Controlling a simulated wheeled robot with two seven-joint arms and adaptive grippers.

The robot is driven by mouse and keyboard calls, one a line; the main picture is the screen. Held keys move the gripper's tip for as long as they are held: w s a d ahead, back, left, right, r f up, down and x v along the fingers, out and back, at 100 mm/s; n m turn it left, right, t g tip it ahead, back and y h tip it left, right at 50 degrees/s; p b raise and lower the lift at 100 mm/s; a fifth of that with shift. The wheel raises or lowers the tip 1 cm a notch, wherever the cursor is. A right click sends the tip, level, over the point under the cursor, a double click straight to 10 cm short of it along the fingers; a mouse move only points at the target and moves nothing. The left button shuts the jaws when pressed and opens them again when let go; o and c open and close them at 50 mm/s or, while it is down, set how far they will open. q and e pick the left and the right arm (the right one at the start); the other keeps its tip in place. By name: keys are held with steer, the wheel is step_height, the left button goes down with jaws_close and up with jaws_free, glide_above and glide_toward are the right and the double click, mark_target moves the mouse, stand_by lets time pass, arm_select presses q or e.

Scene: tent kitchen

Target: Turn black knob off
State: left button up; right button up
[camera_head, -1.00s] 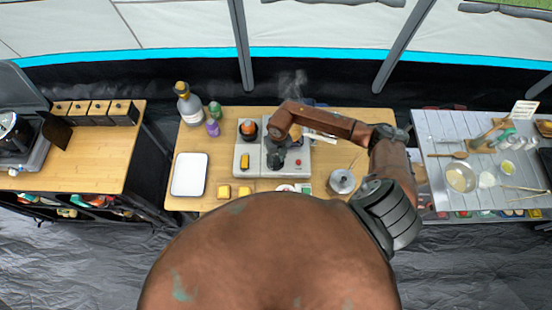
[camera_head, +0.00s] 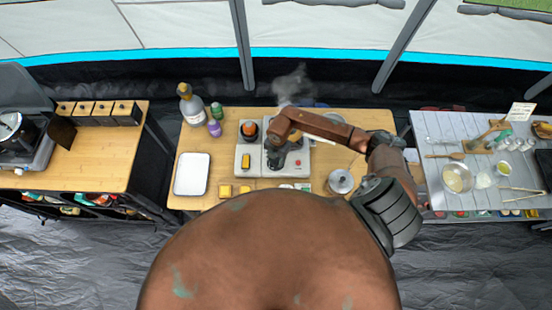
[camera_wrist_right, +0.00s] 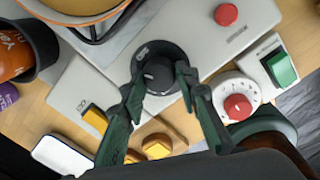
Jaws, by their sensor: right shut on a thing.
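My left gripper does not show.
A red button (camera_wrist_right: 226,14), a yellow switch (camera_wrist_right: 95,118), a white dial with a red centre (camera_wrist_right: 236,104) and a green switch (camera_wrist_right: 281,69) lie around the knob. A pan (camera_wrist_right: 85,8) is close by. A white tray (camera_head: 192,174) and bottles (camera_head: 191,107) stand at the left.

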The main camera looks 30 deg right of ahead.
mark_target(276, 162)
steer(key=m+p, duration=0.2)
steer(key=m, duration=0.3)
steer(key=shift+w, duration=0.1)
steer(key=shift+m, duration=0.4)
steer(key=o, duration=1.2)
steer(key=shift+c, duration=0.2)
steer(key=shift+r, duration=0.25)
step_height(276, 162, up, 12)
steer(key=shift+s+f, duration=0.25)
steer(key=shift+s, duration=0.1)
